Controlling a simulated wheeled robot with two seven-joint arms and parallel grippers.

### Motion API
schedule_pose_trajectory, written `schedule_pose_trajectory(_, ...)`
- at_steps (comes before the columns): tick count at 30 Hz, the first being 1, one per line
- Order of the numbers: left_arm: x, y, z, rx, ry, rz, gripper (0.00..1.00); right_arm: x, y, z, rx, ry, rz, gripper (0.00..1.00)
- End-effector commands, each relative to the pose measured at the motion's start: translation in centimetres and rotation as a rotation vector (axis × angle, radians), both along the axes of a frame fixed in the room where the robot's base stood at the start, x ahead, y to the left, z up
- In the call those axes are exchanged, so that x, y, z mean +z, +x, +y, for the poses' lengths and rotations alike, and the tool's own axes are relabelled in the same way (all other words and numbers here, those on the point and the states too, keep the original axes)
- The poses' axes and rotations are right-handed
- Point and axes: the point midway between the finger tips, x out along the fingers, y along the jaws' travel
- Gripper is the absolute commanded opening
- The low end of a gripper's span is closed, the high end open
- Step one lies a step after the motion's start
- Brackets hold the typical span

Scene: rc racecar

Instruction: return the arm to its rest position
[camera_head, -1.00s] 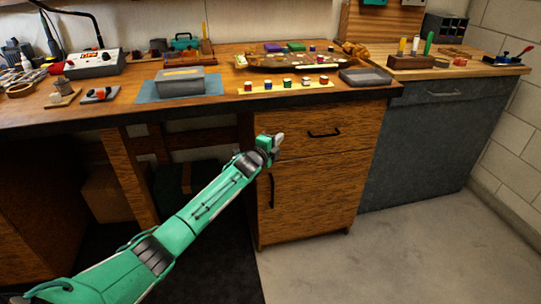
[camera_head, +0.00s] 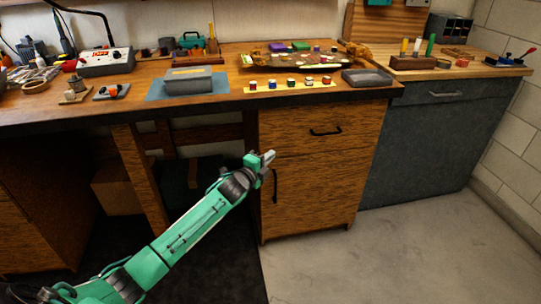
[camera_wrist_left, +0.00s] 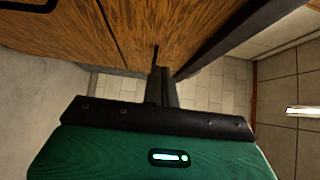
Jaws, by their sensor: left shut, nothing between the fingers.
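My left arm comes in from the lower left in the head view. Its green forearm points up and right, and its left gripper (camera_head: 268,157) is in front of the wooden cabinet, below the worktop's front edge. The gripper is shut and holds nothing. In the left wrist view the green gripper body (camera_wrist_left: 160,150) fills the bottom, with the dark shut fingers (camera_wrist_left: 160,88) pointing away. My right gripper is not in view.
The wooden cabinet (camera_head: 320,180) with black handles stands close behind the gripper. The worktop (camera_head: 130,88) above it holds a grey box (camera_head: 188,83), several small paint pots and a grey tray (camera_head: 367,77). Open floor (camera_head: 360,255) lies to the right.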

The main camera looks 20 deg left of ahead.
Motion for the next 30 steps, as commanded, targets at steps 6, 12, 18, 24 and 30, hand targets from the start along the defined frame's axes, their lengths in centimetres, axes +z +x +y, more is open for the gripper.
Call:
schedule_pose_trajectory(6, -0.1, -0.4, 0.0, 0.0, -0.004, 0.002, 0.0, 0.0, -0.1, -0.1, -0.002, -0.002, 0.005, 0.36)
schedule_pose_trajectory(12, -3.6, -3.7, -3.0, 0.002, -0.126, 0.106, 0.0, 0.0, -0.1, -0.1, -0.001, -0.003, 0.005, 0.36)
schedule_pose_trajectory(18, -9.3, -11.9, -8.2, 0.053, -0.402, 0.339, 0.0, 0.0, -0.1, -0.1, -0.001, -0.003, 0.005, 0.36)
schedule_pose_trajectory(24, -12.9, -21.3, -12.1, 0.163, -0.685, 0.574, 0.0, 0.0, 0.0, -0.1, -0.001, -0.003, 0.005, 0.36)
schedule_pose_trajectory(30, -14.2, -30.9, -14.5, 0.324, -0.947, 0.786, 0.0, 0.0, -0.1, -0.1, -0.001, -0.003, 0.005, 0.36)
